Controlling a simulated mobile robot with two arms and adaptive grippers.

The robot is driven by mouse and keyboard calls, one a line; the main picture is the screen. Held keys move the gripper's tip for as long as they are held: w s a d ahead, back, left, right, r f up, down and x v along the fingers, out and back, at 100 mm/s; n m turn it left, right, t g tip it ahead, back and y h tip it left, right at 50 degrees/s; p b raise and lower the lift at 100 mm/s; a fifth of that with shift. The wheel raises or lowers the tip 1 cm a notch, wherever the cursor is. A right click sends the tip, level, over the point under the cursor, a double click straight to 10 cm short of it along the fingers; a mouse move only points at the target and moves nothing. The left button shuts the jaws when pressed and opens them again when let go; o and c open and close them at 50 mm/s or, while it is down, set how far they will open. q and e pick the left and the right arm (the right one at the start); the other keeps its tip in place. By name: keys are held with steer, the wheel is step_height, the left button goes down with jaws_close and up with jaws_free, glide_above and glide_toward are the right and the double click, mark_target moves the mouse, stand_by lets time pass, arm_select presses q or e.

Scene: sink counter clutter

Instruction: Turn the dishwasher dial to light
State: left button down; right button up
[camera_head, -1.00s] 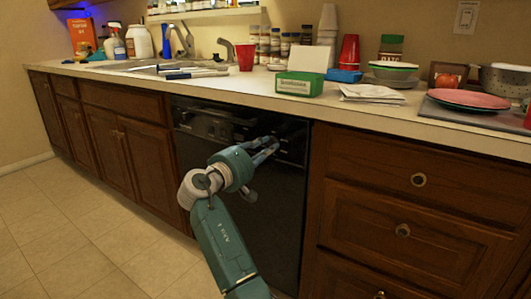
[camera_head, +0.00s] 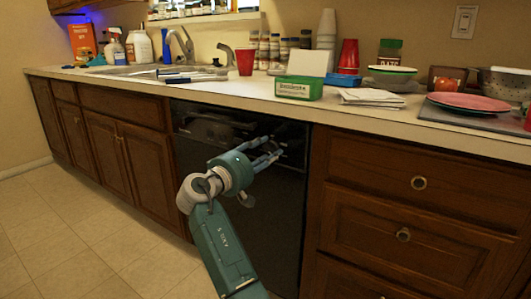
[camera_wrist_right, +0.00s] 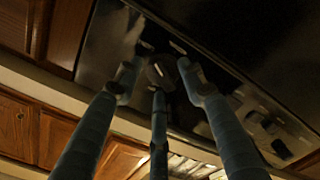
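The black dishwasher (camera_head: 275,215) is set between the wooden cabinets under the counter, and its door looks shut. My right gripper (camera_head: 274,150) is at the right part of its control panel. In the right wrist view, a round dark dial (camera_wrist_right: 161,70) with a light line across it sits between the spread fingers of my right gripper (camera_wrist_right: 158,78). One finger is on each side of the dial and a third is below it. I cannot tell whether they touch it. The dial's markings are not readable. My left gripper is not in view.
Buttons (camera_wrist_right: 262,122) line the panel to the right in the wrist view. The counter edge (camera_head: 350,118) runs above, with a green-and-white box (camera_head: 298,88), a red cup (camera_head: 245,60) and plates (camera_head: 468,101). Drawers (camera_head: 400,180) stand to the right; the floor at left is clear.

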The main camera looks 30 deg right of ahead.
steer(key=v, duration=1.2)
steer(key=shift+w, duration=0.1)
